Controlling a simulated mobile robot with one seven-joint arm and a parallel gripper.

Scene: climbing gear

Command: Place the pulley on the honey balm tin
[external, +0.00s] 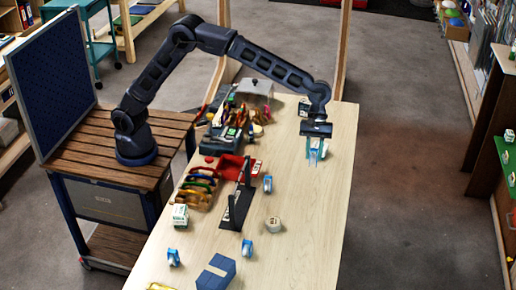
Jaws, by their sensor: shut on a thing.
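My gripper (316,158) hangs over the right side of the long wooden table, pointing down. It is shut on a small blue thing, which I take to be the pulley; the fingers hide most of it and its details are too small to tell. A small round pale tin (273,225), which looks like the honey balm tin, stands on the table toward the front. It is well below and left of my gripper in the picture, and its top looks bare. Its label cannot be read.
Small blue-and-white items stand near the tin (267,184), (247,249) and at the front left (173,257). A black upright stand (236,211), a red bin (230,168), a blue box (216,272) and a green-white box (180,216) lie left. The table's right side is clear.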

